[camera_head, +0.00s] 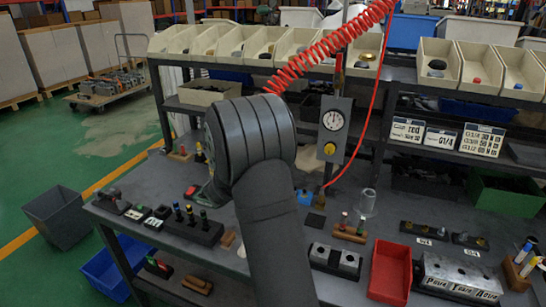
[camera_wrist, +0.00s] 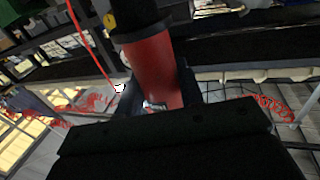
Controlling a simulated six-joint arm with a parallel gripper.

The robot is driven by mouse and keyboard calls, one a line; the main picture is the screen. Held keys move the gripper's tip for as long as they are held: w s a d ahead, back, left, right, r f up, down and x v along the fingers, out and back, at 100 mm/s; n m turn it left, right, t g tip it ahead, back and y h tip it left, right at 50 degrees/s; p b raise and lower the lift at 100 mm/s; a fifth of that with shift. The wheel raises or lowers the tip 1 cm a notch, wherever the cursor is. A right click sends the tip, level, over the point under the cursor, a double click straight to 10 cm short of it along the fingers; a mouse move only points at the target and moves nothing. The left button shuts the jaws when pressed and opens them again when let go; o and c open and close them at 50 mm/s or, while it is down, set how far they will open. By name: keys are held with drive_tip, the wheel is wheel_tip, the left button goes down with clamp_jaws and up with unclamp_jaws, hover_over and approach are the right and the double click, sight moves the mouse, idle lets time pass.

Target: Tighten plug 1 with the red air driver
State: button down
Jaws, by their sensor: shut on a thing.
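My gripper (camera_wrist: 158,94) is shut on the red air driver (camera_wrist: 150,68), whose red body with a black end fills the space between the fingers in the wrist view. In the head view my arm hides the gripper and the driver. A silver block with several labelled ports (camera_head: 458,278) sits at the bench's right front. I cannot tell which spot is plug 1.
A red coiled hose (camera_head: 330,42) hangs above the bench beside a gauge panel (camera_head: 334,128). A red tray (camera_head: 390,272) lies between the blocks. Dark racks with coloured pieces (camera_head: 184,224) stand at left. A clear cup (camera_head: 367,203) stands behind. Bins line the shelf.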

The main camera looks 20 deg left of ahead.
drive_tip(key=shift+f, duration=4)
idle(2.7)
drive_tip(key=shift+r, duration=0.1)
